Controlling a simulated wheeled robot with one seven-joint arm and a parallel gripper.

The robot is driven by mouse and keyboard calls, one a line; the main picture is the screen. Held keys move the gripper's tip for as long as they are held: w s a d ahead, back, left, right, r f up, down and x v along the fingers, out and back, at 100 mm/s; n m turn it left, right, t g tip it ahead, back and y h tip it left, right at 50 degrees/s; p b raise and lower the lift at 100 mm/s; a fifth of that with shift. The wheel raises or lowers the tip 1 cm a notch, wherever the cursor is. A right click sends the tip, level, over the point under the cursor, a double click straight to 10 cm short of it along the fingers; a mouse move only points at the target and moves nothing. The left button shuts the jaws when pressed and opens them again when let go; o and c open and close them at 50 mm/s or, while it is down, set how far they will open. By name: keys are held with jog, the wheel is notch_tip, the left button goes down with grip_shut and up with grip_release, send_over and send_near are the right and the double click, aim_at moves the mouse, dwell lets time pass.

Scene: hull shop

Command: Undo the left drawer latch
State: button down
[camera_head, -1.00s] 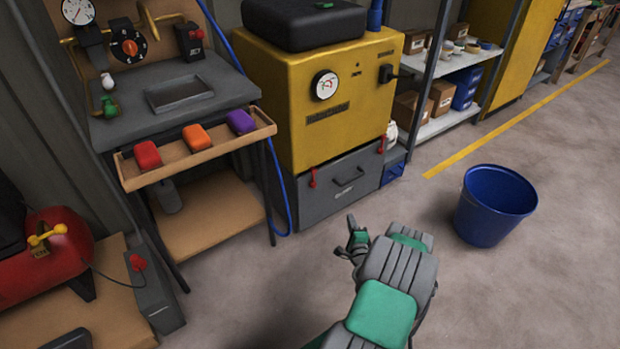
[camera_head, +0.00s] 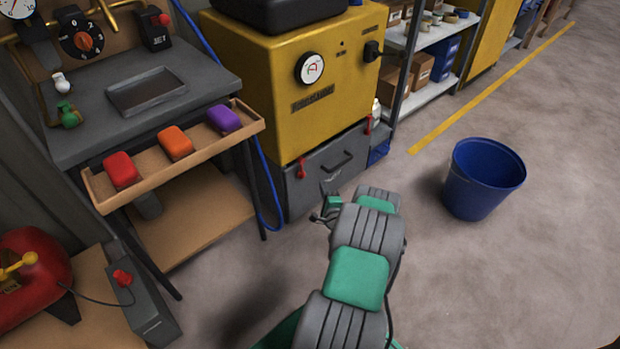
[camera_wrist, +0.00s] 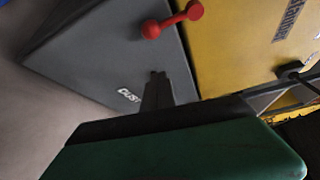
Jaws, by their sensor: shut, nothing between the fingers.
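The grey drawer (camera_head: 322,178) sits under the yellow cabinet and looks shut. Its left latch (camera_head: 301,168) is red and stands upright across the seam between drawer and cabinet. A matching red right latch (camera_head: 369,124) is at the other end. My gripper (camera_head: 325,196) is shut and empty, in front of the drawer, below and right of the left latch. In the wrist view the dark fingertips (camera_wrist: 156,78) point at the grey drawer front (camera_wrist: 95,50) by its white lettering. The red latch (camera_wrist: 172,20) shows there apart from the fingers, with a ball at each end.
The yellow cabinet (camera_head: 290,85) with a gauge stands above the drawer. A workbench (camera_head: 190,75) with a tray of coloured blocks (camera_head: 175,160) is to the left, and a blue hose (camera_head: 265,175) hangs beside the drawer. A blue bucket (camera_head: 483,180) stands on the open floor at right.

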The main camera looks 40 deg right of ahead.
aim_at(302, 169)
jog(key=b+x, duration=0.2)
jog(key=x, duration=0.5)
jog(key=shift+w+d+f, duration=0.1)
jog(key=shift+w+d, duration=0.05)
jog(key=shift+w, duration=0.15)
jog(key=a, duration=0.1)
jog(key=a+r, duration=0.1)
jog(key=shift+w+a, duration=0.25)
jog(key=shift+a, duration=0.65)
